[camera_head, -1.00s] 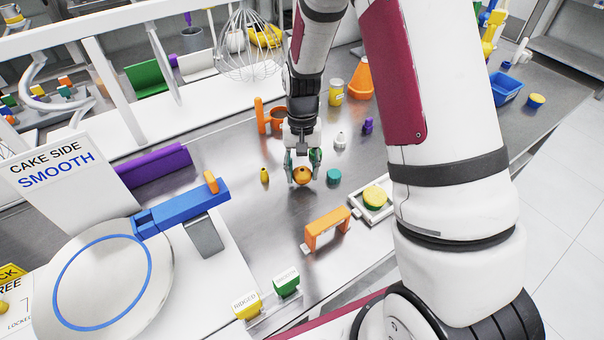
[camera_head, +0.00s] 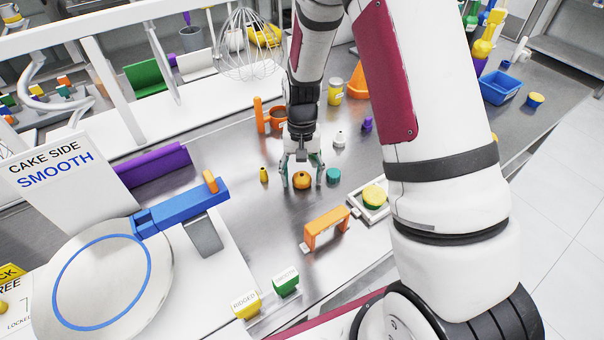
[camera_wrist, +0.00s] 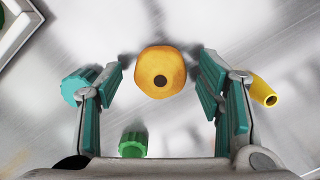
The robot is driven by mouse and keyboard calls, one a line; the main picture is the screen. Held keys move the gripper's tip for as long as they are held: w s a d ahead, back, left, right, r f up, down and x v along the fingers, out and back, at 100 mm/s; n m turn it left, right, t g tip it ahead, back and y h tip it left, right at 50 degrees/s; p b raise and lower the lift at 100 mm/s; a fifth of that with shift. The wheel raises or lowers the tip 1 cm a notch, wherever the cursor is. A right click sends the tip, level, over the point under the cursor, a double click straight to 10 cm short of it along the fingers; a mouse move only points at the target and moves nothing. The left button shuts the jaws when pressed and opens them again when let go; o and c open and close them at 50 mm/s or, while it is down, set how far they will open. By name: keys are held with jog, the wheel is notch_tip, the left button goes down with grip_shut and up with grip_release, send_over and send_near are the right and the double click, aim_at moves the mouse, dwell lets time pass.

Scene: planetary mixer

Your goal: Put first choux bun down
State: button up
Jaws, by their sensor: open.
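The choux bun (camera_head: 302,180) is a round orange-brown ball resting on the metal table. In the wrist view the bun (camera_wrist: 160,72) shows a dark round hole facing the camera. My gripper (camera_head: 302,184) is above and around the bun with its fingers spread. In the wrist view the teal finger pads of my gripper (camera_wrist: 160,75) stand on either side of the bun, with a clear gap on both sides. The gripper is open and empty.
A teal ridged cap (camera_head: 333,175) stands just right of the bun, a small yellow bottle (camera_head: 264,175) just left. A green cap (camera_wrist: 133,144) lies close by in the wrist view. An orange arch (camera_head: 325,228) and a white tray (camera_head: 371,214) stand nearer the front.

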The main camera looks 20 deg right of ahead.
notch_tip(320, 180, up, 19)
jog(key=s+t, duration=0.1)
jog(key=s, duration=0.1)
jog(key=s+r+n+t, duration=0.2)
jog(key=s+r, duration=0.3)
jog(key=s, duration=0.4)
jog(key=s+r+n+t, duration=0.2)
jog(key=s+r, duration=0.3)
jog(key=s, duration=0.4)
jog(key=shift+s+a+r+t+b, duration=0.4)
jog(key=shift+t+b, duration=0.05)
jog(key=shift+t, duration=0.05)
jog(key=shift+o, duration=0.5)
jog(key=shift+s+n+h, duration=0.3)
jog(key=shift+s, duration=0.2)
jog(key=n+g, duration=0.5)
jog(key=n, duration=1.1)
send_over(303, 175)
notch_tip(303, 175, down, 16)
notch_tip(303, 175, down, 14)
jog(key=shift+w+a+b, duration=0.1)
jog(key=shift+b, duration=0.4)
jog(key=c, duration=0.9)
